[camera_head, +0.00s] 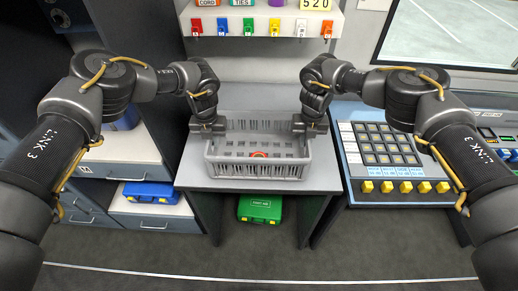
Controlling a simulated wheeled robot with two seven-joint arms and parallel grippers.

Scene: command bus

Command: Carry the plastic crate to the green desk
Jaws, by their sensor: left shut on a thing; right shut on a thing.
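A grey plastic crate (258,171) with slotted walls is in the middle of the view, at a grey desk (325,172). I cannot tell whether it rests on the desk top or hangs just above it. A small red ring-like thing (259,155) shows inside it. My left gripper (212,128) is shut on the crate's left end wall. My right gripper (306,128) is shut on its right end wall. The fingertips are partly hidden at the rim. No green desk is visible.
A green case (260,208) sits under the desk. A console with keys (385,150) stands at the right. Drawers with a blue case (151,192) are at the left. A shelf (260,22) with coloured tags hangs behind. Open floor (260,262) lies in front.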

